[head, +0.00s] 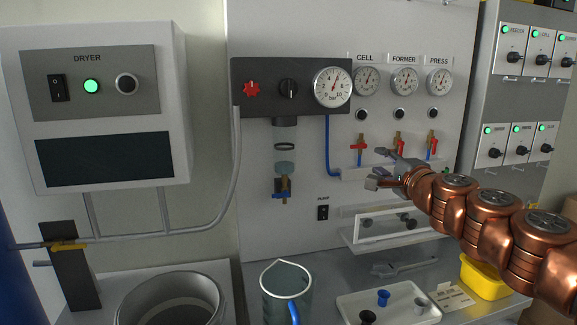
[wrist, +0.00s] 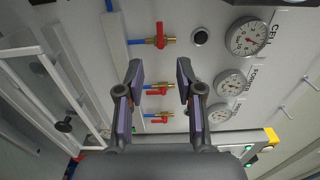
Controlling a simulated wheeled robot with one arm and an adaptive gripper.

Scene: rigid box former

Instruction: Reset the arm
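My gripper (head: 376,168) is at the end of my copper-coloured arm, in front of the wall panel in the head view, pointing left. In the wrist view my gripper (wrist: 159,75) has its two fingers apart with nothing between them. Past the fingers is a column of brass valves with red handles (wrist: 157,89). The same valves show in the head view, where one red-handled valve (head: 359,147) is just left of my gripper. I see no contact between the fingers and the valves. My arm reaches in from the right edge.
Gauges labelled CELL, FORMER and PRESS (head: 404,81) are above my gripper. A white-framed guard (head: 400,234) is below it. The bench holds a jug (head: 285,290), a white tray (head: 405,305) and a yellow bin (head: 484,279). A dryer (head: 100,105) is at left.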

